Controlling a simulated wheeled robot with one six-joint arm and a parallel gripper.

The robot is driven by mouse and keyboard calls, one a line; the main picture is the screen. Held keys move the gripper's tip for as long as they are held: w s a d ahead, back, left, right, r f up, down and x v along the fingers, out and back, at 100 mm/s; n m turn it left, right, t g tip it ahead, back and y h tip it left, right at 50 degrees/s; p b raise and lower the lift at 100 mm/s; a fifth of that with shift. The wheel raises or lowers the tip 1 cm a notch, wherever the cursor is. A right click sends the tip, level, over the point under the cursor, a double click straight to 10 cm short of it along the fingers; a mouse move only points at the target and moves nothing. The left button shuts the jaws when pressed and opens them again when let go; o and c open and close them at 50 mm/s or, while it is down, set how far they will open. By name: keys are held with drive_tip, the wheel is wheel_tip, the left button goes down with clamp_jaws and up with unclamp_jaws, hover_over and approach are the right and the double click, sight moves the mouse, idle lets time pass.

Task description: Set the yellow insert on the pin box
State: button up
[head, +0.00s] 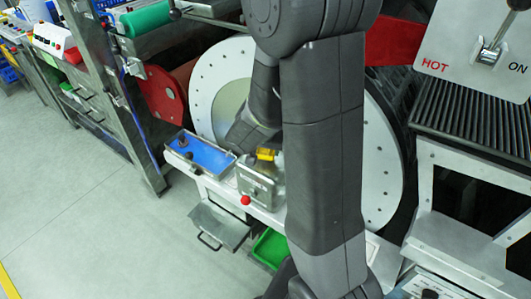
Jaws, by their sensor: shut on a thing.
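The yellow insert (266,154) shows as a small yellow patch just above a grey metal box, which looks like the pin box (256,183). The box stands on a white ledge and has a red ball knob at its front. My gripper (257,152) reaches down behind my own arm link and is shut on the yellow insert. The link hides much of my gripper and the box's right side. I cannot tell whether the insert touches the box, and no pins can be made out.
A blue-topped tray (208,155) with dark knobs lies left of the box. A large pale disc (218,85) stands behind. A grey drawer (219,226) and a green bin (270,247) sit below the ledge. A HOT/ON lever panel (478,50) is at right. The floor at left is clear.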

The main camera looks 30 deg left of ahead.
drive_tip(key=shift+f, duration=0.8)
drive_tip(key=shift+f+b, duration=0.15)
drive_tip(key=shift+b, duration=0.15)
drive_tip(key=o, duration=1)
drive_tip(key=shift+c, duration=0.2)
drive_tip(key=shift+r+p, duration=0.35)
drive_tip(key=shift+p, duration=0.1)
drive_tip(key=p+v, duration=0.1)
drive_tip(key=v, duration=1)
drive_tip(key=shift+r, duration=0.35)
drive_tip(key=shift+s, duration=0.15)
